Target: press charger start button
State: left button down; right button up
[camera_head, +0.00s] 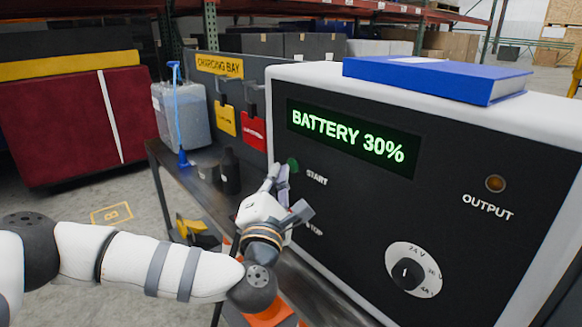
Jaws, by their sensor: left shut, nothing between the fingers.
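The charger (355,210) is a large black-faced box with a white casing on a dark bench. Its green display (348,136) reads "BATTERY 30%". The green start button (293,165) sits left of the "START" label and is partly hidden by my fingers. My left gripper (277,172) is shut and empty, with its fingertips at the start button; I cannot tell whether they touch it. The stop button, by the partly covered "STOP" label, is hidden behind my gripper. My right gripper is not in view.
A blue binder (430,78) lies on top of the charger. A dial (412,270) and an amber output lamp (495,183) are on its face. Left on the bench (200,182) stand a translucent jug (187,112) and a dark bottle (230,172). A red tote (75,130) is further left.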

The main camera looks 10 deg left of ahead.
pick_arm(q)
jog(key=shift+w+d, duration=0.2)
jog(key=shift+w, duration=0.1)
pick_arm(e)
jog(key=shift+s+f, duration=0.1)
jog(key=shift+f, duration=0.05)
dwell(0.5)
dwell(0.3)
pick_arm(q)
jog(key=shift+s+a, duration=0.5)
jog(key=shift+s, duration=0.15)
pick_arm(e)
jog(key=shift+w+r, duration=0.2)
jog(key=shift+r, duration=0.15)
pick_arm(q)
jog(key=s+a+p, duration=0.1)
jog(key=s, duration=0.1)
jog(key=s+a+p, duration=0.1)
jog(key=s+a, duration=0.1)
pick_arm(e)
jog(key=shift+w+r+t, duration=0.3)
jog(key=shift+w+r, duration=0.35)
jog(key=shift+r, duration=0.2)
